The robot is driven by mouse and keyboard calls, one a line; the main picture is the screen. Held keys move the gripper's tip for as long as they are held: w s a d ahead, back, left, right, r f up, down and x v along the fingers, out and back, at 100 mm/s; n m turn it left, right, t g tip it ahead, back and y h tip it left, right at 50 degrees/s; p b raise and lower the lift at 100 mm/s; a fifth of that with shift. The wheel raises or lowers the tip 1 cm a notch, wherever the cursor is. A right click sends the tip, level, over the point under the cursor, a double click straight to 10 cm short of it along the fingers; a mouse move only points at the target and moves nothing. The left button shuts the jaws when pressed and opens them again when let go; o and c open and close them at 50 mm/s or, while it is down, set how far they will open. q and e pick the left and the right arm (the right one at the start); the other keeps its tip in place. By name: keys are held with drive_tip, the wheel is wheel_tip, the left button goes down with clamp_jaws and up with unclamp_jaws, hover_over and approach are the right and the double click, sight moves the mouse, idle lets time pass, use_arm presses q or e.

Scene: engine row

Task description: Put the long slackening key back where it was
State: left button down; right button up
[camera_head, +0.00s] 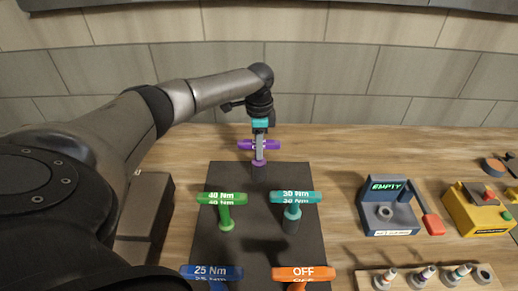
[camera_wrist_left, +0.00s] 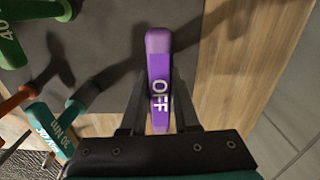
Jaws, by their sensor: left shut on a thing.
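My left gripper (camera_head: 259,145) is shut on the handle of a purple T-handled key (camera_head: 244,145). In the left wrist view the purple key (camera_wrist_left: 158,60) shows the word OFF between my fingers. The key's shaft points down at the far edge of a dark mat (camera_head: 228,178); I cannot tell whether its tip touches anything. An orange T-handled key (camera_head: 302,273), also marked OFF, stands at the near right of the mat. My right gripper is not in view.
On the mat stand a green 40 Nm key (camera_head: 222,198), a teal 30 Nm key (camera_head: 296,197) and a blue 25 Nm key (camera_head: 211,272). To the right are a device reading EMPTY (camera_head: 388,205), a yellow box (camera_head: 474,210) and a rack (camera_head: 408,282). A tiled wall is behind.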

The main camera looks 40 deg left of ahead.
use_arm(q)
drive_tip(key=shift+f, duration=0.3)
drive_tip(key=c, duration=0.7)
unclamp_jaws()
drive_tip(key=shift+o, duration=0.2)
wheel_tip(320, 180, up, 12)
drive_tip(key=shift+r, duration=0.1)
